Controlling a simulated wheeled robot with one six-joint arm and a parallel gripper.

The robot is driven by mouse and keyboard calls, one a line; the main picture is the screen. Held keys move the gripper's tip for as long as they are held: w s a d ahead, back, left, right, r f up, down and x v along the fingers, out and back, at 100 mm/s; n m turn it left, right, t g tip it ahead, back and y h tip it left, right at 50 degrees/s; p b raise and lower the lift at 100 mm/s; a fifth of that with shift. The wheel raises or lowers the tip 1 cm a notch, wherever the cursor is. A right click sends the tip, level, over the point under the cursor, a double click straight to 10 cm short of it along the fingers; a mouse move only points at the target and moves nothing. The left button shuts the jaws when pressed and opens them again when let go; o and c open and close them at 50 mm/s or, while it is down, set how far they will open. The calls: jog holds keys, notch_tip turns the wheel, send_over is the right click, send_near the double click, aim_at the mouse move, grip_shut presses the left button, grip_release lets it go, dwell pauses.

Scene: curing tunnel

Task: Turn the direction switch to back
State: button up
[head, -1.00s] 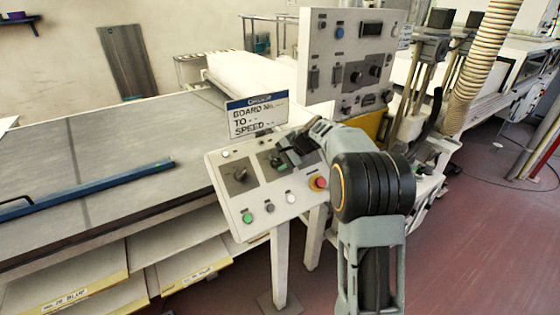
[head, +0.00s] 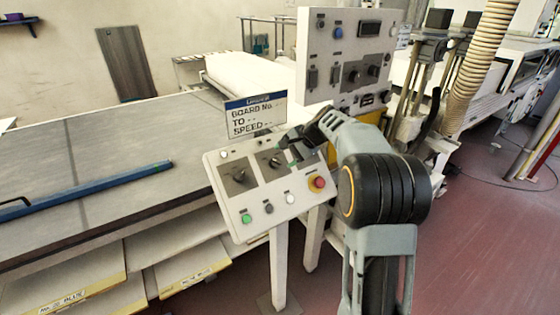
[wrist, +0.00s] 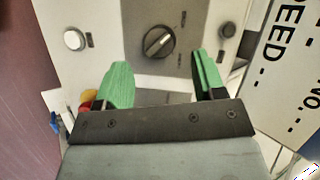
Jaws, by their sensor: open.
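The sloped control panel (head: 228,207) carries two black rotary switches on grey plates. The right one (head: 275,160) also shows in the wrist view (wrist: 159,41), ahead of my fingers, its grip bar slanting toward upper right. Its lettering is too small to read, so I cannot tell from it which switch sets direction. My gripper (head: 292,153) is just right of this switch in the head view. In the wrist view its green fingers (wrist: 165,83) are apart, with nothing between them, and do not touch the switch.
The left rotary switch (head: 239,176), green button (head: 246,218), white button (head: 290,198) and red emergency stop (head: 317,183) share the panel. A sign (head: 255,116) stands close behind it. An upright control box (head: 312,60) rises behind my arm.

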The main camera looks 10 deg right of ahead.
jog(key=v, duration=0.9)
jog(key=shift+b, duration=0.3)
jog(key=shift+d+r, duration=0.1)
jog(key=s+f+n+g+h, duration=0.2)
jog(key=s+f+n+h, duration=0.1)
jog(key=s+f, duration=0.4)
jog(key=s+a+f+n+h, duration=0.1)
jog(key=s+a+f+n, duration=0.1)
jog(key=s, duration=0.7)
jog(key=s+a+f+n+t+h, duration=0.1)
jog(key=s+a+n, duration=0.4)
jog(key=s, duration=0.5)
jog(key=shift+a+f+h, duration=0.3)
jog(key=shift+f+h, duration=0.5)
jog(key=shift+c, duration=0.2)
